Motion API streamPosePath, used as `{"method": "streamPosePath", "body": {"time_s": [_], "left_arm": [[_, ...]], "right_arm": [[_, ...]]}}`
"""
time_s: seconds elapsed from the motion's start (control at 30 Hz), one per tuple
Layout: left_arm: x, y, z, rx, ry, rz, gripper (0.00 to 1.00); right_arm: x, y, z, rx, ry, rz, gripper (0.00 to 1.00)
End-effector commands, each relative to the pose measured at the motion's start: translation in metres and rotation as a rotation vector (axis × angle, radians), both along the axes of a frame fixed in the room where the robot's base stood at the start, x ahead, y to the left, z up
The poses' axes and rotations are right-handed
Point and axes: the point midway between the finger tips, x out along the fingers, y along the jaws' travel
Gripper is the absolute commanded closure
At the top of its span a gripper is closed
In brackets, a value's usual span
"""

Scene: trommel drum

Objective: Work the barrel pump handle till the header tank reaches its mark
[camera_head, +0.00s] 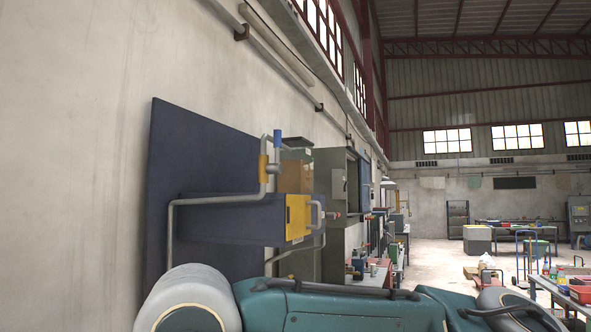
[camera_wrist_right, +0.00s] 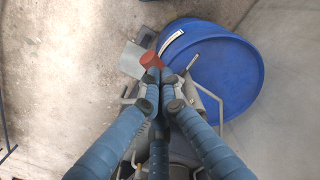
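In the right wrist view, the blue fingers of my right gripper (camera_wrist_right: 162,82) are drawn close together. A red grip end (camera_wrist_right: 151,61), apparently of the pump handle, shows just beyond the fingertips, which seem closed around it. The blue barrel (camera_wrist_right: 225,70) stands below and to the right, with grey metal bars of the pump (camera_wrist_right: 205,90) over its edge. In the head view, a dark blue box (camera_head: 230,222) with a yellow front plate (camera_head: 298,217), probably the header tank, hangs on the wall. I cannot read a level or mark. My left gripper is out of view.
A grey pipe with a blue-handled valve (camera_head: 277,140) rises beside the box, before a dark blue wall panel (camera_head: 190,150). Grey cabinets (camera_head: 335,190) stand behind it. Benches and trolleys fill the far right. Concrete floor (camera_wrist_right: 60,60) lies left of the barrel.

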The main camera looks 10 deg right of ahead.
Motion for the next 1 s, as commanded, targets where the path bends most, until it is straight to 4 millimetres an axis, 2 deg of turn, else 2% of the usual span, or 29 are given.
{"method": "streamPosePath", "body": {"time_s": [0.43,1.0], "left_arm": [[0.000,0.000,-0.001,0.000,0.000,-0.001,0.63],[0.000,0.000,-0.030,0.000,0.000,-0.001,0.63]], "right_arm": [[0.000,0.000,-0.002,0.000,0.000,0.000,1.00],[0.000,0.000,-0.037,0.000,0.000,0.001,1.00]]}}
